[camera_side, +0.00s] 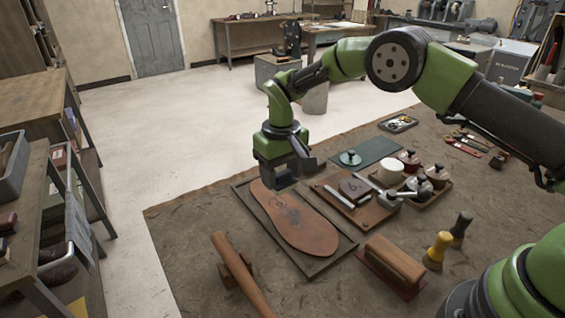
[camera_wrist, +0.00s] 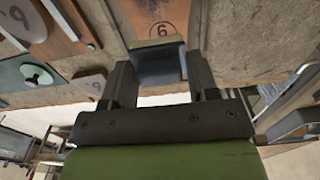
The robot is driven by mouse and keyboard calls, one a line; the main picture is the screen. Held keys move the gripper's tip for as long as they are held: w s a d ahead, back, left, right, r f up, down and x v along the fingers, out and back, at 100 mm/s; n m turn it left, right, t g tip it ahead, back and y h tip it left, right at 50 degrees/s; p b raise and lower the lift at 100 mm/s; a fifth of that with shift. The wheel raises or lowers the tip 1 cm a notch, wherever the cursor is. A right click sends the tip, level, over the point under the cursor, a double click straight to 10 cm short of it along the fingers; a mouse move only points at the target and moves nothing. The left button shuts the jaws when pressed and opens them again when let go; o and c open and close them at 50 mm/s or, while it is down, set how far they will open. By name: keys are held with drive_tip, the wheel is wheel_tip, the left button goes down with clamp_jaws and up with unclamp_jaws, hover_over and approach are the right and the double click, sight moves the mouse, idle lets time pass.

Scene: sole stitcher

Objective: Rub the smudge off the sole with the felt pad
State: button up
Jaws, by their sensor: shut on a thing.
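The tan leather sole (camera_side: 305,228) lies flat on a dark board (camera_side: 335,255) in the middle of the side view. It has a round mark near its far end and a darker patch, perhaps the smudge (camera_side: 291,214), close to that mark. My gripper (camera_side: 284,172) is over the far end of the sole, shut on the felt pad, a grey block (camera_wrist: 157,65) between the fingers in the wrist view. The pad is above or close to the sole; I cannot tell whether they touch. Part of the sole (camera_wrist: 150,12) with its circled number shows beyond the pad.
A wooden-handled block (camera_side: 394,262) and a wooden mallet (camera_side: 240,270) flank the near end. The mat's left part is clear.

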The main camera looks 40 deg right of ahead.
sight(282, 204)
wheel_tip(282, 204, down, 5)
drive_tip(key=shift+f, duration=0.15)
drive_tip(key=shift+s, duration=4.2)
drive_tip(key=shift+c, duration=0.3)
drive_tip(key=shift+w, duration=4.25)
drive_tip(key=shift+s+d, duration=0.1)
drive_tip(key=shift+s, duration=4.3)
drive_tip(key=shift+w, duration=4.45)
drive_tip(key=shift+s+r, duration=0.1)
drive_tip(key=shift+r, duration=4)
